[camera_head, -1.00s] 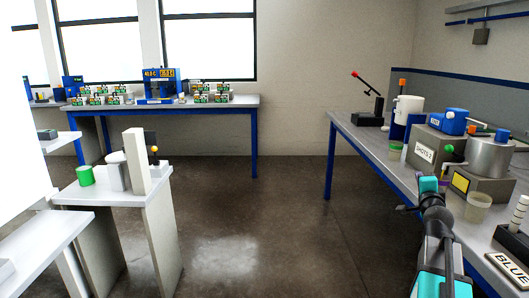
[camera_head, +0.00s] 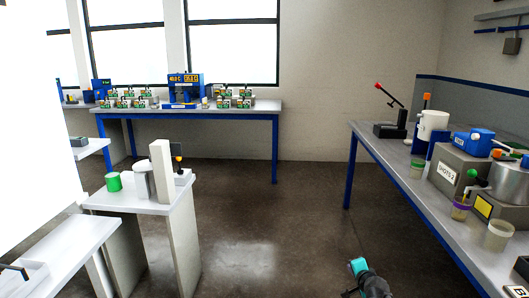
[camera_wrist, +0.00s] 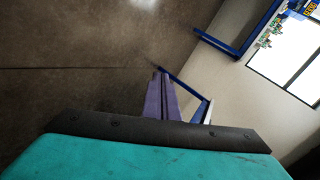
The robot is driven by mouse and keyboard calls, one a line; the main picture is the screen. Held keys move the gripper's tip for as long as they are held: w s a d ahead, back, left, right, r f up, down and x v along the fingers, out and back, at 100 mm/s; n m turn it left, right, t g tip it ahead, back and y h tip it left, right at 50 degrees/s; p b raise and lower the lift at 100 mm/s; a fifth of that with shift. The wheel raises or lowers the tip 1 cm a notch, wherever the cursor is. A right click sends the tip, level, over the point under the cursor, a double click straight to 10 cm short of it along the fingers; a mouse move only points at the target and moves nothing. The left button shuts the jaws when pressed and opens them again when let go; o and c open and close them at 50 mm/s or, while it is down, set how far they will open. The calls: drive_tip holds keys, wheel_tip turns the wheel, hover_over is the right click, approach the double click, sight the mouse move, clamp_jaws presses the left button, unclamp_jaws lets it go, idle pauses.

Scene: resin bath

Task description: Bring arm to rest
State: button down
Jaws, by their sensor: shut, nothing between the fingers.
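My arm (camera_head: 370,282) shows at the bottom edge of the head view, teal and black, over the floor to the left of the right-hand bench. My gripper (camera_wrist: 161,76) shows in the wrist view as two purple fingers close together. They are shut, with nothing between them, above bare floor. The fingers cannot be made out in the head view.
The right-hand bench (camera_head: 380,149) holds a machine labelled SHOTS 2 (camera_head: 447,173), a purple-banded cup (camera_head: 460,211), a clear cup (camera_head: 498,236) and a black lever stand (camera_head: 389,131). A low white table (camera_head: 120,199) stands left. The floor (camera_head: 270,225) between is clear.

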drive_tip(key=s+a+f+n+g+y+p, duration=0.3)
drive_tip(key=s+a+f+n+g+p, duration=0.35)
drive_tip(key=s+a+f, duration=1.35)
drive_tip(key=s+f+n+g+h, duration=0.1)
drive_tip(key=s+f+n+g, duration=0.2)
drive_tip(key=s, duration=0.7)
drive_tip(key=s+f+n+g, duration=0.1)
drive_tip(key=s+f+g, duration=0.35)
drive_tip(key=s, duration=0.55)
drive_tip(key=s+d+r+n+g+h, duration=0.1)
drive_tip(key=s+d+n+g, duration=0.2)
drive_tip(key=s, duration=0.6)
drive_tip(key=shift+d+r+n+h, duration=0.2)
drive_tip(key=shift+r+n+h, duration=0.1)
drive_tip(key=shift+n, duration=0.25)
